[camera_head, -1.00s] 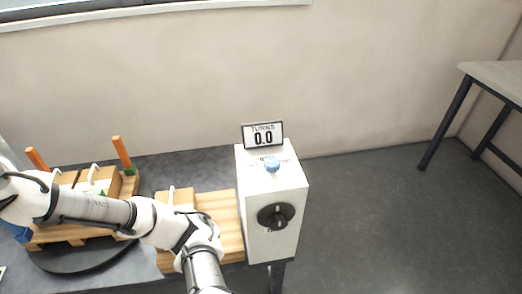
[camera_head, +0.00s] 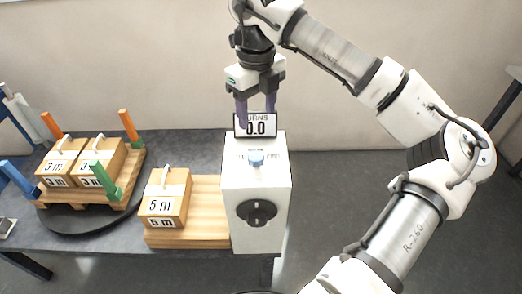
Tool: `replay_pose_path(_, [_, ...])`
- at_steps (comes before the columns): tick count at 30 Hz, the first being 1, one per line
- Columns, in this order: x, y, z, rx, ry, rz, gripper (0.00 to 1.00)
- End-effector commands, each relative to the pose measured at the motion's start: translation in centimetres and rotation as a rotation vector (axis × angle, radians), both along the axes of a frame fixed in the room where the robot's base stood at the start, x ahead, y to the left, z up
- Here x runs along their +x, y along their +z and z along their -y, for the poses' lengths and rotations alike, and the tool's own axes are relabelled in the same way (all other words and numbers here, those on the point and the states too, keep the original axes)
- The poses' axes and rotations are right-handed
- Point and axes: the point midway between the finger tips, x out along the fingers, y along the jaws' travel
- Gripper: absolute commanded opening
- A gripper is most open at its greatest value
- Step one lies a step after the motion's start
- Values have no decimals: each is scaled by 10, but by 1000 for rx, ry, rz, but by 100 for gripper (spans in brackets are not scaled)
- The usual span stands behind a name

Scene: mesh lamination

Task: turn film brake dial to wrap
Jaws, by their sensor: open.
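A white box stands at the right end of the dark table, with a white front and top (camera_head: 232,178). A round black dial (camera_head: 257,212) with a raised grip bar is on its front face; I cannot read its markings. A small blue knob (camera_head: 256,158) sits on the top of the box. A display (camera_head: 255,124) reading "TURNS 0.0" stands behind the knob, partly covered by my fingers. My gripper (camera_head: 256,115) points down with its two purple fingers apart and empty. In the picture it is above the blue knob and well above the dial, touching neither visibly.
A "5 m" carton (camera_head: 164,200) sits on a wooden board (camera_head: 208,205) left of the box. Two "3 m" cartons (camera_head: 62,160) stand on a pallet (camera_head: 125,178) with orange, green and blue posts, on a dark turntable (camera_head: 70,222). Floor right of the box is clear.

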Motion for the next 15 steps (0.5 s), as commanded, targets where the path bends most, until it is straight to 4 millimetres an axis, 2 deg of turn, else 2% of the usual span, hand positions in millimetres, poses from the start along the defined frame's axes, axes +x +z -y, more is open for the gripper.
replay_pose_path(15, [-1, -99, -2, 8, 6, -5, 58])
